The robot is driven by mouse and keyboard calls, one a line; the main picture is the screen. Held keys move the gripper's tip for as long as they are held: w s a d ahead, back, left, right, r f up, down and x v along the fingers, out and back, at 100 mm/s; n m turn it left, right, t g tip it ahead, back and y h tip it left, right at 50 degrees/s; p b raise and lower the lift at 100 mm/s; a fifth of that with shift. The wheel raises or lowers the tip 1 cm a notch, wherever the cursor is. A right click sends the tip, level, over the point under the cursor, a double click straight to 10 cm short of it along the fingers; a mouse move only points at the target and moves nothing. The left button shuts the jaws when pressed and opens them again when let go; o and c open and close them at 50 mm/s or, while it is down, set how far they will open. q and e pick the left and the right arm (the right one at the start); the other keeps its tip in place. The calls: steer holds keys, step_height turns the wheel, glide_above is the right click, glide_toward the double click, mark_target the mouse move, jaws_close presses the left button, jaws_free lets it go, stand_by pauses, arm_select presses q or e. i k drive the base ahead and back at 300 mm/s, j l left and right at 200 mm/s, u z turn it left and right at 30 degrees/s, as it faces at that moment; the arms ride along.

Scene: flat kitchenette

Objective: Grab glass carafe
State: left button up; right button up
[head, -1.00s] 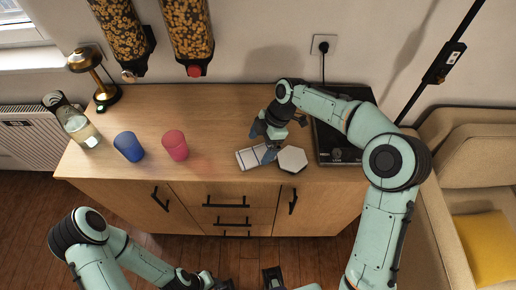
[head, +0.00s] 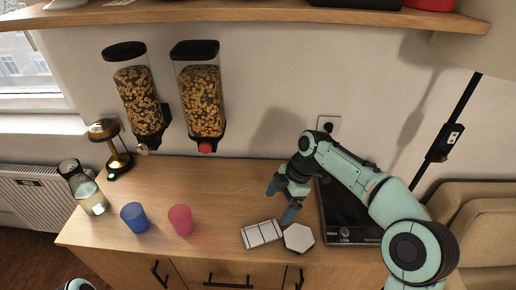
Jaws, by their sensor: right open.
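The glass carafe (head: 86,190) stands upright at the left end of the wooden counter, with a pale liquid in its lower part. My right gripper (head: 281,201) is open and empty, above the counter near a white-and-blue box and a white hexagonal piece. It is far to the right of the carafe. My left gripper is not in view; only a bit of my left arm shows at the bottom left edge.
A blue cup (head: 134,217) and a pink cup (head: 181,219) stand right of the carafe. A brass lamp (head: 113,150) is behind it. The box (head: 262,234), hexagonal piece (head: 298,238) and black hob (head: 350,215) are at right. Cereal dispensers (head: 203,95) hang above.

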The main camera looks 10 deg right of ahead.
mark_target(85, 191)
steer(key=k, duration=1)
